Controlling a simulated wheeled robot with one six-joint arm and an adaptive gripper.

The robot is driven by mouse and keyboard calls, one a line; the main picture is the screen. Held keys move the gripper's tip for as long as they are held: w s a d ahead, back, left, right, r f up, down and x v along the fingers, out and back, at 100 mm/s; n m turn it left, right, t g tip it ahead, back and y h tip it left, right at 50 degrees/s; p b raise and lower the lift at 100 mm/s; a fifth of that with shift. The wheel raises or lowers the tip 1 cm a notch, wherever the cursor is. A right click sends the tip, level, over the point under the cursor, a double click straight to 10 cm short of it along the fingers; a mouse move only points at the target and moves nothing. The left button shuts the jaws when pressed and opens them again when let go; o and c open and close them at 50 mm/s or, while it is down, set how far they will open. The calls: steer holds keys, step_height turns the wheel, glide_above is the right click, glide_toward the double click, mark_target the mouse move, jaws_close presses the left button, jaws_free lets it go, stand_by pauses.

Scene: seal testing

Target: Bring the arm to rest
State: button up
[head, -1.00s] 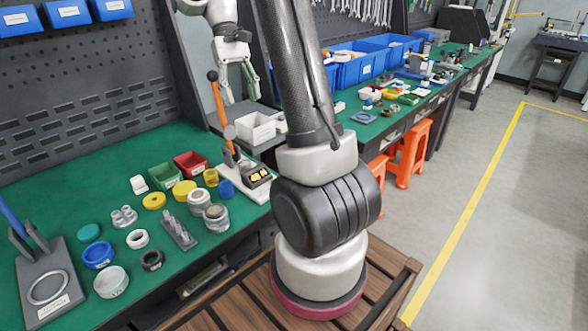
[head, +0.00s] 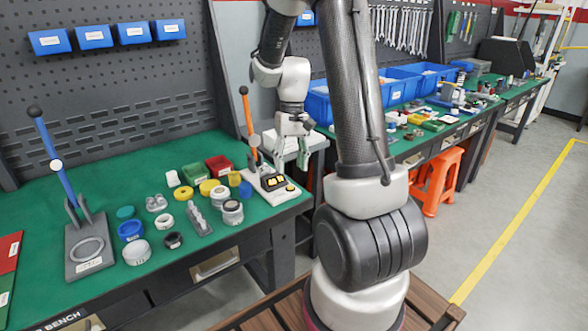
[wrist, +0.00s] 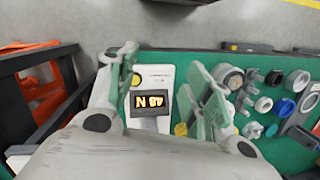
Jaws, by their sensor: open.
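My gripper (head: 291,160) hangs from my arm with its fingers pointing down, just right of the tester with the orange lever (head: 247,118). It is open, and nothing shows between its fingers. The wrist view shows the two greenish fingers (wrist: 162,80) spread apart, with the tester's white base (wrist: 152,76) and lit display (wrist: 149,101) seen between them. In the head view the base (head: 284,196) stands at the bench's right end. I cannot tell whether the fingertips touch anything; they appear apart from the tester.
The green bench (head: 105,191) holds several rings, caps and small parts. A red bin (head: 218,165) and a green bin (head: 194,172) stand behind them. A second lever stand, blue (head: 52,150), is at the left. An orange stool (head: 438,180) and open floor lie right.

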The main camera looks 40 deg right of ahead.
steer(key=shift+s+f+t, duration=0.3)
steer(key=shift+f+t, duration=0.1)
steer(key=shift+f, duration=0.4)
steer(key=s+a+r+n+t, duration=0.1)
steer(key=s+a+r+t, duration=0.1)
steer(key=s+r, duration=0.6)
steer(key=s+a+r+n+t+h, duration=0.1)
steer(key=s+a+r+t, duration=0.2)
steer(key=s+r, duration=0.6)
steer(key=shift+s+a+r+h, duration=0.3)
steer(key=shift+a+r, duration=0.05)
steer(key=shift+r, duration=0.4)
